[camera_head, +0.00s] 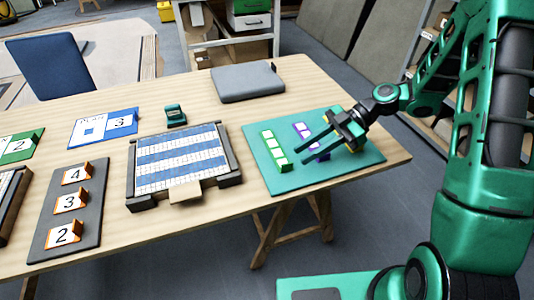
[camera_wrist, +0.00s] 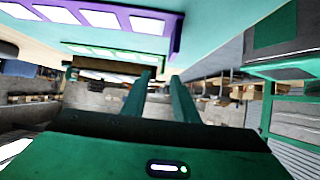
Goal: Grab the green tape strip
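The green tape strip (camera_head: 274,147), a row of pale squares in a green frame, lies on the left part of a teal mat (camera_head: 347,170) at the table's right end. A purple strip (camera_head: 301,130) lies to its right, partly hidden by my gripper. My gripper (camera_head: 309,150) is over the mat, its fingers pointing left toward the green strip, apart from it. In the wrist view the two fingers (camera_wrist: 163,78) are spread with nothing between them.
Left of the mat is a dark-framed panel (camera_head: 131,185) with blue and white rows. A grey slab (camera_head: 247,84) lies behind. Numbered orange cards (camera_head: 70,201) stand on a dark board (camera_head: 90,222) at left. A small green block (camera_head: 176,116) stands behind the panel.

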